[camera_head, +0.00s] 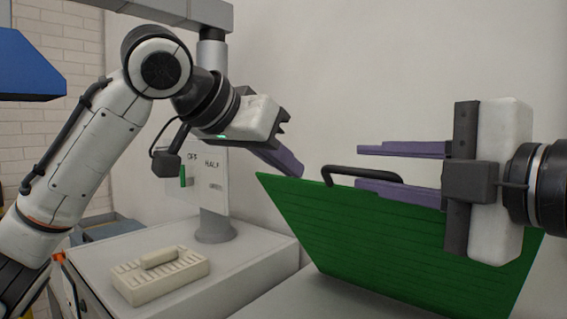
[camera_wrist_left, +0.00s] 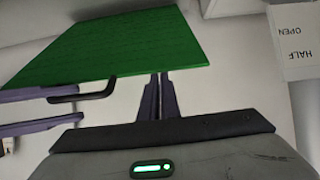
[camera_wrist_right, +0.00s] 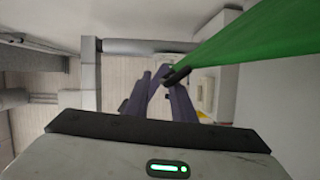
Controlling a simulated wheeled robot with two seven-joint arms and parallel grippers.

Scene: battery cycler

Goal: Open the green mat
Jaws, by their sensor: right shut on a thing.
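The green mat (camera_head: 400,240) is a flat green panel with a black handle (camera_head: 345,170) at its top edge. It stands raised and tilted at the right of the head view, and also shows in the left wrist view (camera_wrist_left: 120,50) and right wrist view (camera_wrist_right: 255,45). My right gripper (camera_head: 360,168) is shut on the handle, which lies between its purple fingers in the right wrist view. My left gripper (camera_head: 297,168) is shut and empty, its fingertips close to the panel's upper left corner. I cannot tell whether they touch the panel.
A pale slotted tray (camera_head: 190,277) with a small block sits on the white cabinet at lower left. A blue box (camera_head: 30,75) is at upper left. A white wall lies behind.

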